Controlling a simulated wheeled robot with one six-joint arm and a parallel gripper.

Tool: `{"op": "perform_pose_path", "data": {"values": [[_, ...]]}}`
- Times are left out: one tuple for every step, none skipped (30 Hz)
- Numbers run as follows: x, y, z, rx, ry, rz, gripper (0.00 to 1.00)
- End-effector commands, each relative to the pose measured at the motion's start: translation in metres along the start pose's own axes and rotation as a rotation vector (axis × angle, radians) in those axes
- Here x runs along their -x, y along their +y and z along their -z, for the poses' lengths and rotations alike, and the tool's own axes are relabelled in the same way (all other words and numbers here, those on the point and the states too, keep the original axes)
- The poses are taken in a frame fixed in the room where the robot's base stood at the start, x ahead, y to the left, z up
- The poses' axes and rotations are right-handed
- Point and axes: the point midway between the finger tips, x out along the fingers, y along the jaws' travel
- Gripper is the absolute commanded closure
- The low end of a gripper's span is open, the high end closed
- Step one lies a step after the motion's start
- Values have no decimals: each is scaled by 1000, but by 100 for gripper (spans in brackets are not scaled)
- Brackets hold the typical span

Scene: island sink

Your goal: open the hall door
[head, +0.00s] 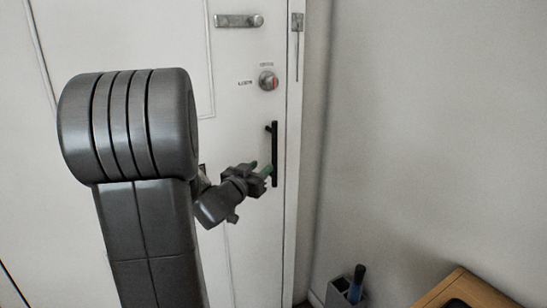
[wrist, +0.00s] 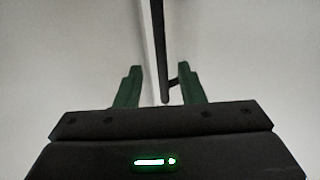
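The white hall door (head: 130,35) fills the left of the head view and looks closed against its frame. A black vertical bar handle (head: 275,145) is fixed near its right edge. My gripper (head: 267,171) is at the lower part of this handle. In the wrist view, the two green fingers of my gripper (wrist: 158,68) are spread, and the handle (wrist: 158,40) runs down between them. There are gaps on both sides, so the fingers are not shut on it. The handle's lower end and short mount show close to the palm.
A round lock knob (head: 268,81) and a slide bolt (head: 238,20) sit above the handle. A grey wall (head: 430,130) stands right of the door. A holder (head: 340,296) with a blue-handled item and a wooden furniture piece (head: 470,290) are at lower right.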

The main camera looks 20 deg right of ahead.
Motion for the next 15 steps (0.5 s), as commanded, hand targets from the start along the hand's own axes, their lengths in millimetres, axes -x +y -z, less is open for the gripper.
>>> {"op": "perform_pose_path", "data": {"values": [[-12,1,-2,0,0,-4,64],[-19,1,-2,1,0,-3,64],[-28,1,-1,1,0,-3,64],[-35,1,-2,0,0,-3,64],[-41,1,-1,0,0,-2,64],[-49,1,-1,0,0,-2,64],[-55,1,-2,0,-1,-2,64],[-61,0,-1,0,0,-1,64],[-68,0,-1,0,0,-1,64],[-73,0,-1,0,0,0,64],[-78,1,-1,0,0,0,64],[-83,0,0,-1,0,0,64],[-86,0,0,-1,0,0,64],[-89,0,-1,0,0,1,64],[-93,0,-1,-1,0,1,64]]}}
